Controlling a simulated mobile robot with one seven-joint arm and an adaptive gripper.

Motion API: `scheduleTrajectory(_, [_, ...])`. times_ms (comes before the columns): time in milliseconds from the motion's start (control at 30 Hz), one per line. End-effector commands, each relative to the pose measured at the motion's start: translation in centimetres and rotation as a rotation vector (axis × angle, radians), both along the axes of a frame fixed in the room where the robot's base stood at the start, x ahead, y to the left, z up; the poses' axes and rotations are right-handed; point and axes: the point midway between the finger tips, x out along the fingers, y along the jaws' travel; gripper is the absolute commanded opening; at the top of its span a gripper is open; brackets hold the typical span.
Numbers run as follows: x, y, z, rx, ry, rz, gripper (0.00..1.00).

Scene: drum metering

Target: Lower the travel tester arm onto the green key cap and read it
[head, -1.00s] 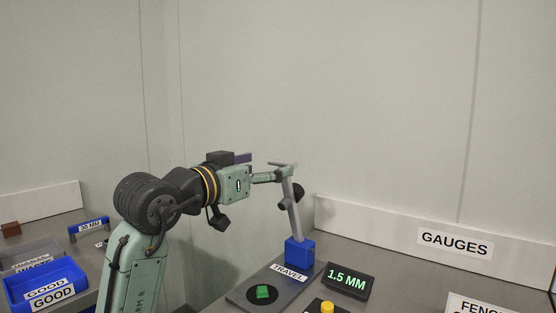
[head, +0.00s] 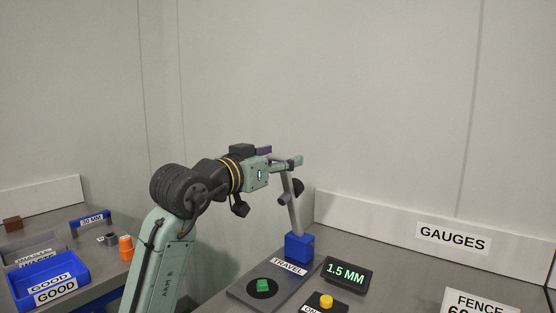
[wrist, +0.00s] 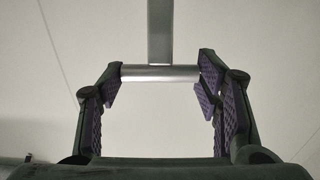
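The travel tester stands on a grey base plate (head: 243,290) with a blue block (head: 298,247). Its grey lever arm (head: 296,215) is raised steeply, with a dark round weight on it. The green key cap (head: 263,285) sits on a black disc on the plate, well below the lever's top. My gripper (head: 290,162) is at the lever's top end. In the wrist view, the lever's cross bar (wrist: 160,73) lies between my open, widely spaced fingers. Its ends are close to the fingertips; I cannot tell whether they touch. The display (head: 346,272) reads 1.5 MM.
A yellow button (head: 326,301) is at the front, right of the tester plate. A wall sign (head: 452,237) says GAUGES. A blue GOOD bin (head: 48,281) and an orange cylinder (head: 126,247) stand on the left bench. The air around the lever is clear.

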Motion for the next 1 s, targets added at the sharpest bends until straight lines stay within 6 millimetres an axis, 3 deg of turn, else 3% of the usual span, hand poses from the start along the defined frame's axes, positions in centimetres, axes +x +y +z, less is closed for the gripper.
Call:
scheduleTrajectory(733, [-0.01,0.01,0.01,0.000,0.000,0.000,0.06])
scheduleTrajectory(1000, [-0.04,0.03,-0.60,-0.019,-0.022,-0.001,0.06])
